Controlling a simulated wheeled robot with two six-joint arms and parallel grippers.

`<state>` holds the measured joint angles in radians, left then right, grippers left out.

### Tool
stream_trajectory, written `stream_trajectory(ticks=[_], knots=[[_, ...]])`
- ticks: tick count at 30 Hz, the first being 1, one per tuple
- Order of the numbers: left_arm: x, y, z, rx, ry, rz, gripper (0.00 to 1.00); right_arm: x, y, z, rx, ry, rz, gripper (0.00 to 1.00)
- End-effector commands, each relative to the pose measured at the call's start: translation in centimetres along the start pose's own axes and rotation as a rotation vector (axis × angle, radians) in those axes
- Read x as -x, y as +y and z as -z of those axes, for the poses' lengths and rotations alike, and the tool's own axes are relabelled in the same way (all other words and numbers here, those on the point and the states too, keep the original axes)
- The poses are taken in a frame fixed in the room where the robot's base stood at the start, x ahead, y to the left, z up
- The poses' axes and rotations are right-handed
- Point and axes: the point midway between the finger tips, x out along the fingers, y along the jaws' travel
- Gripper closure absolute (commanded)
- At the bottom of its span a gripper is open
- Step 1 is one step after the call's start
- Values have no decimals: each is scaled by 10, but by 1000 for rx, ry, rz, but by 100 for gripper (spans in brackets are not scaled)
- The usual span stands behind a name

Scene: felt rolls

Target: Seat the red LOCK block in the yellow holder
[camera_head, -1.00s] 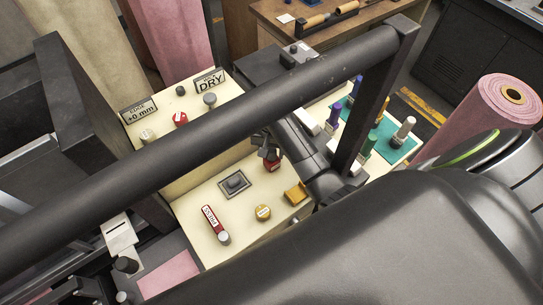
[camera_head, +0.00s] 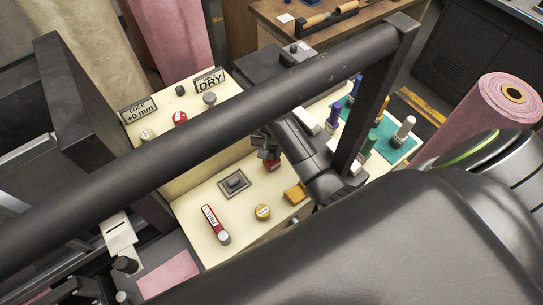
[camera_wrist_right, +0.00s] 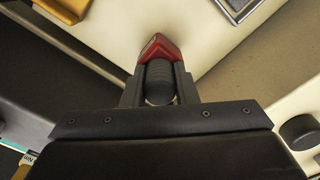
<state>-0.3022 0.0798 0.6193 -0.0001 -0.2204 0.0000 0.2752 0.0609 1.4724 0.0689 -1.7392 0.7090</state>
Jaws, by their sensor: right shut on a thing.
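The red LOCK block (camera_head: 273,165) is between the fingers of my right gripper (camera_head: 267,152), which is shut on it. In the right wrist view the red block (camera_wrist_right: 160,47) sticks out past the fingertips, with a dark ribbed part of it between the fingers (camera_wrist_right: 159,88). The yellow holder (camera_head: 295,193) sits at the right edge of the cream panel, below and right of the block. It also shows at the top left of the right wrist view (camera_wrist_right: 62,8). I cannot tell how high the block is above the panel. My left gripper is not in view.
On the cream panel are a square metal plate with a dark knob (camera_head: 235,183), a red PRESS lever (camera_head: 210,219) and a round yellow knob (camera_head: 262,212). A green mat (camera_head: 384,143) with several spools lies to the right, beyond my right arm.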

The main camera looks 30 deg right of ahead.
Motion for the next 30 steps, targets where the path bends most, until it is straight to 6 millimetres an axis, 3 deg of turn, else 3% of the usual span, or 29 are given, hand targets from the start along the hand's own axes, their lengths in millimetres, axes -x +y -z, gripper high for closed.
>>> stream_trajectory(ticks=[30], knots=[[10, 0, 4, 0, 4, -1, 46, 35, -1, 1, 0, 3, 2, 100]])
